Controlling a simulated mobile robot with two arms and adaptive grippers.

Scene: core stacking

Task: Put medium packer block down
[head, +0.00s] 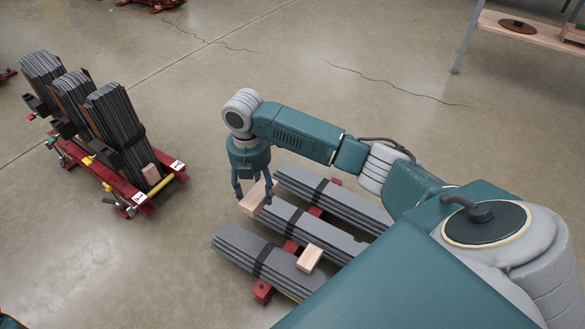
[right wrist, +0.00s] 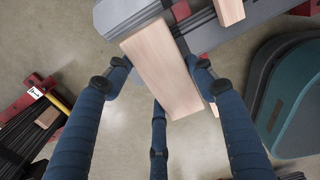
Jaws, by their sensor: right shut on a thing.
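My right gripper (head: 253,192) is shut on a pale wooden packer block (head: 251,203), at the left end of the middle grey core stack (head: 302,230). In the right wrist view the block (right wrist: 163,68) sits between the dark blue fingers, its far end overlapping the strapped stack. Whether it touches the stack, I cannot tell. A second wooden block (head: 310,258) lies on the near grey stack (head: 262,262); a block also shows at the top of the right wrist view (right wrist: 229,12). My left gripper is not in view.
A red cart (head: 140,200) with several upright dark stacks stands at the left, with a wooden block (head: 151,174) on it. A far grey stack (head: 330,199) lies behind the middle one. Red supports (head: 263,291) stick out below the stacks. Open floor separates cart and stacks.

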